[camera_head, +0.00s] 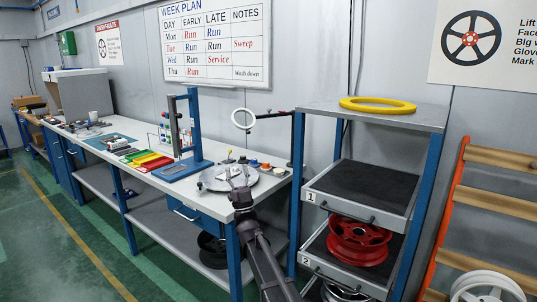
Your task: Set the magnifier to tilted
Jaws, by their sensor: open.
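My gripper (239,172) is open and appears empty. It is below the ring and apart from it in the picture, in front of a round grey plate (211,180) on the bench, part of which it hides.
A blue press-like stand (194,125) is left of the magnifier. Small coloured pieces (265,166) lie behind the plate. A blue-framed rack (297,200) stands at right, with a yellow ring (377,105) on top and a red wheel (358,240) on a shelf. Floor at left is clear.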

